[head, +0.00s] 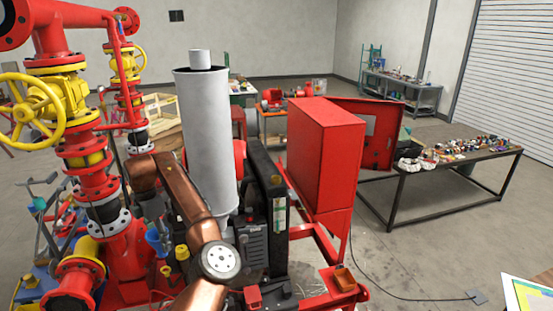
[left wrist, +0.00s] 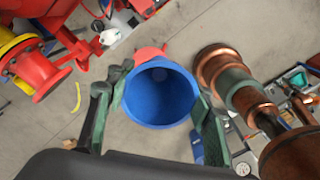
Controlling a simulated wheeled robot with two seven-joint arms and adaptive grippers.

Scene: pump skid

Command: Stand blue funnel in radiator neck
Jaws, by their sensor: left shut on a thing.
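The blue funnel (left wrist: 158,97) sits between the two green-black fingers of my left gripper (left wrist: 160,84) in the left wrist view, its wide round mouth facing the camera. The gripper is shut on it. In the head view a blue piece that looks like the funnel (head: 154,238) shows left of my copper forearm, low beside the red pipework; my left gripper (head: 150,212) is partly hidden there. A black upright block (head: 266,190), apparently the radiator, stands right of the white cylinder; its neck cannot be made out. My right gripper is not in view.
Red pipework with a yellow handwheel (head: 32,108) stands at the left. A tall white cylinder (head: 207,135) rises between my arm and the black block. A red cabinet (head: 322,150) stands right of it. A table with small parts (head: 440,165) is farther right.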

